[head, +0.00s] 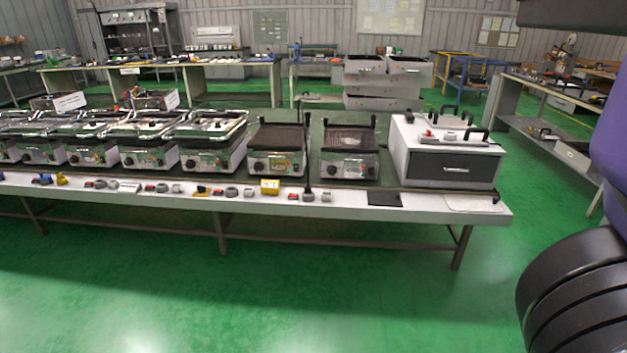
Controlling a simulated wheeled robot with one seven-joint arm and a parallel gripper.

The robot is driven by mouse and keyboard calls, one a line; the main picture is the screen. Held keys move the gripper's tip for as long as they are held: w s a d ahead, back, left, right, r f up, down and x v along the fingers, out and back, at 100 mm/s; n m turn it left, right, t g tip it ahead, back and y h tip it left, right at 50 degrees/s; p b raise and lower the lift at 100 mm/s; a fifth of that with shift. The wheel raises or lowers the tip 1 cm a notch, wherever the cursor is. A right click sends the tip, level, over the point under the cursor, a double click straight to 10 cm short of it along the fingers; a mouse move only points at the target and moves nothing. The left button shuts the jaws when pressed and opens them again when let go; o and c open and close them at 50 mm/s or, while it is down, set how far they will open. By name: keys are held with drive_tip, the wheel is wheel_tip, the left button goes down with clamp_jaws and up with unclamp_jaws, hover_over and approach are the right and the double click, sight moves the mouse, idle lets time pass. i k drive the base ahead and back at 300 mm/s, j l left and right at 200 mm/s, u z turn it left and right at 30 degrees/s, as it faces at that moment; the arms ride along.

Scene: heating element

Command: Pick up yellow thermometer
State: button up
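A small yellow box-shaped device (270,186) with a pale display stands near the front edge of the long white workbench (420,199); it looks like the yellow thermometer. It is in front of a grill with a dark plate (277,150). A dark upright handle rises just to its right. My gripper is not in view. Only purple and black ribbed parts of my own arm show at the right edge, well apart from the device.
A row of several grills lines the bench. A white box with a dark drawer (455,168) stands at its right end. Small red and grey parts (232,192) lie along the front edge. A black pad (384,199) lies farther right. Green floor (330,290) in front is clear.

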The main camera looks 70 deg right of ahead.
sight(268, 187)
drive_tip(key=z, duration=1.4)
drive_tip(key=i+j+u, duration=0.1)
drive_tip(key=i, duration=0.25)
drive_tip(key=i+j+u, duration=0.1)
drive_tip(key=i+j, duration=0.2)
drive_tip(key=i+u, duration=0.35)
drive_tip(key=i, duration=1.35)
drive_tip(key=i+l, duration=0.1)
drive_tip(key=l, duration=0.1)
